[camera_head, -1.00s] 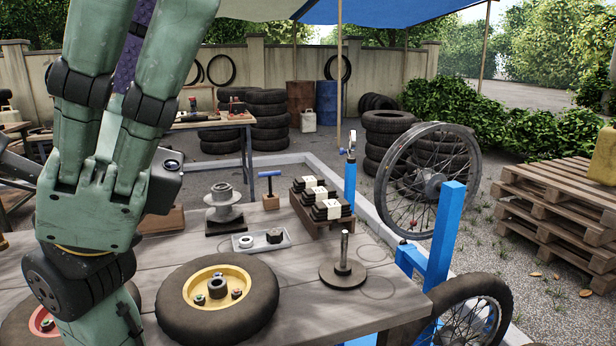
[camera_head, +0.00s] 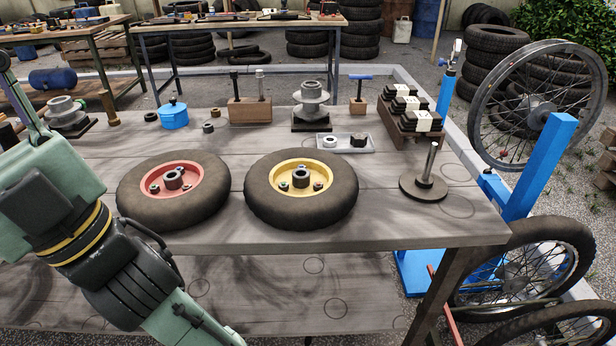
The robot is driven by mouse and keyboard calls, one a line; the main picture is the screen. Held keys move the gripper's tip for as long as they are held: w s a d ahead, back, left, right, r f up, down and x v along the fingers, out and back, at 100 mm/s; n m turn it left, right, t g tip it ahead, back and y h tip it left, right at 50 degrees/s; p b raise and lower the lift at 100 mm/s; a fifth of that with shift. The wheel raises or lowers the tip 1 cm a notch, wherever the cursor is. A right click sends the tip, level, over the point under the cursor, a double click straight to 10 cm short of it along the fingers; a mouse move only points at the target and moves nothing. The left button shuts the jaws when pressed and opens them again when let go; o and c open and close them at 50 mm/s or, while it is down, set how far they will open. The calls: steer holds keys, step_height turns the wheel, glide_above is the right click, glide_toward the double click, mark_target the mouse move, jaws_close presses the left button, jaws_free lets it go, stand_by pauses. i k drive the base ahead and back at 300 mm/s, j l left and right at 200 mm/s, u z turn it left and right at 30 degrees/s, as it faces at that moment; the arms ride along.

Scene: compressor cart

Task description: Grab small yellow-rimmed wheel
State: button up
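The small yellow-rimmed wheel (camera_head: 301,217) lies flat on the wooden workbench, its black tire around a yellow rim with a dark hub and several nuts. A similar red-rimmed wheel (camera_head: 173,213) lies flat to its left, a small gap between them. My arm shows at the lower left, in front of the bench and apart from both wheels. My gripper's fingers are not in the picture.
A post on a round base (camera_head: 424,187) stands right of the yellow-rimmed wheel. Behind it are a small grey tray (camera_head: 345,149), a grey flanged hub (camera_head: 311,100) and stacked dark blocks (camera_head: 409,115). A blue stand (camera_head: 538,165) with a spoked wheel is beyond the right edge.

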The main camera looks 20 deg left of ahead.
mark_target(302, 209)
steer(key=j+z, duration=0.1)
steer(key=j, duration=0.3)
steer(key=k+j+z, duration=0.15)
steer(key=j, duration=0.2)
steer(key=k+j+z, duration=0.1)
steer(key=j, duration=0.3)
steer(key=k+j+z, duration=0.1)
steer(key=j, duration=0.25)
steer(key=k+j+z, duration=0.15)
steer(key=j, duration=0.2)
